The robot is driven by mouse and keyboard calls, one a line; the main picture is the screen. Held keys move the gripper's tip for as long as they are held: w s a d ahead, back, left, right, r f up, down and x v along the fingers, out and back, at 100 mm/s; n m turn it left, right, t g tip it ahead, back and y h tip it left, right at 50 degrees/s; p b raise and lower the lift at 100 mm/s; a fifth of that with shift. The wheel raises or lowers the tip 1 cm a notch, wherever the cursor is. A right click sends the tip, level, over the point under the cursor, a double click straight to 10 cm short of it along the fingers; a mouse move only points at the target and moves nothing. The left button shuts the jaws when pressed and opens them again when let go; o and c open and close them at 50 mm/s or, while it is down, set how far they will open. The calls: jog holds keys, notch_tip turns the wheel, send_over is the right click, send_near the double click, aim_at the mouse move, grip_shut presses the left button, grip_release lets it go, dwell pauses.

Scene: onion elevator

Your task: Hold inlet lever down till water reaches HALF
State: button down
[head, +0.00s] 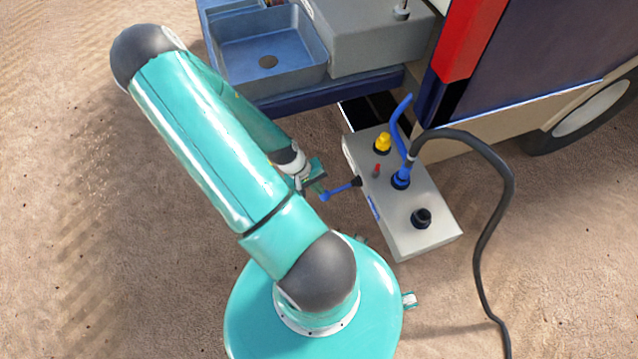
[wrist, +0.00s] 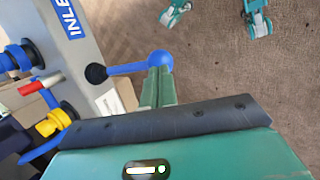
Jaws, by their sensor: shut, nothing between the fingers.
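The inlet lever (head: 341,190) is a blue rod with a round ball end, sticking out from a black pivot on the side of a grey control box (head: 425,238). In the wrist view the lever (wrist: 128,68) runs from its black pivot to the ball, beside a blue label whose visible letters read "INLE". My gripper (head: 319,190) is shut and empty, with its green fingertips (wrist: 158,72) at the ball end. They overlap the ball's lower edge in the wrist view; I cannot tell whether they press on it. No water level or HALF mark is visible.
The box top carries a yellow fitting (head: 382,142), a small red piece, a blue fitting with a black hose (head: 505,200), and a black knob (head: 421,217). A blue sink (head: 270,55) and a vehicle stand behind. Sandy ground is open at left.

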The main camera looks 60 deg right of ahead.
jog(key=shift+s+f+g+h, duration=0.1)
jog(key=shift+f+g+h, duration=0.4)
jog(key=shift+f, duration=0.75)
jog(key=shift+f+g+h, duration=0.5)
jog(key=shift+f, duration=0.8)
